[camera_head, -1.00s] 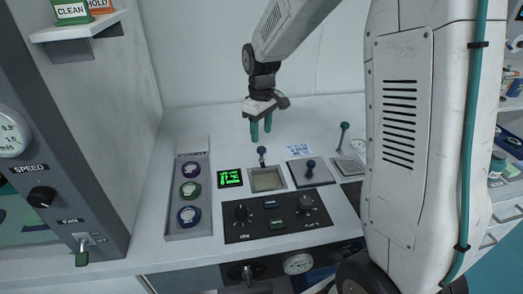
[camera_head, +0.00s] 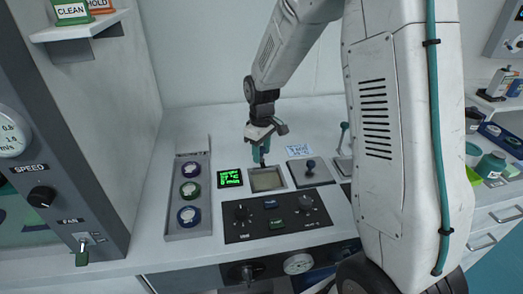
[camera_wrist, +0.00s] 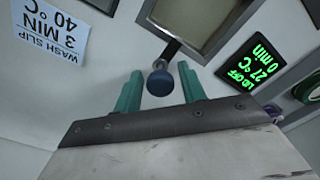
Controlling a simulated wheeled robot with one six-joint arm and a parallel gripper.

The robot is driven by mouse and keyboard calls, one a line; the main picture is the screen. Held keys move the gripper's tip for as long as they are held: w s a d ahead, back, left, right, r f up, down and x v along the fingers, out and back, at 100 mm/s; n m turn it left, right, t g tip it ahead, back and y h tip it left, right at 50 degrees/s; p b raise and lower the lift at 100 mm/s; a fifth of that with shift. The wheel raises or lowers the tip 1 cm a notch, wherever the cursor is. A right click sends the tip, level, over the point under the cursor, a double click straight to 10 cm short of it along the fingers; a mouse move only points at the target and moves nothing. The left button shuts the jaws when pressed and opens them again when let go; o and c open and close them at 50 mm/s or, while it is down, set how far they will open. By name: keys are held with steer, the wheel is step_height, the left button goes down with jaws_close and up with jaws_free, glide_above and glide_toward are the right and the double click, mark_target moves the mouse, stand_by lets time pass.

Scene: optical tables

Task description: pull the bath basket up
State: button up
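The bath (camera_head: 267,179) is a square opening with a pale metal rim in the bench, and its rim also shows at the top of the wrist view (camera_wrist: 236,22). The basket handle is a dark stem with a blue ball knob (camera_wrist: 159,83) at the bath's edge. My gripper (camera_head: 262,159) is down at the back of the bath. In the wrist view, its two green fingers (camera_wrist: 160,72) stand on either side of the knob, with gaps showing, so it is open. The basket itself is not clearly visible. In the head view my fingers mostly hide the knob.
Left of the bath are a green-lit display (camera_head: 229,178) and a tray of ringed jars (camera_head: 188,191). To the right is a lid with a dark knob (camera_head: 310,166). A wash slip (camera_head: 300,150) lies behind it. A control panel (camera_head: 275,216) sits in front.

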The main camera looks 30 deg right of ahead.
jaws_close()
step_height(320, 180, up, 6)
steer(key=shift+w+r, duration=0.15)
steer(key=shift+r, duration=0.1)
steer(key=shift+o, duration=1.6)
jaws_free()
step_height(320, 180, up, 8)
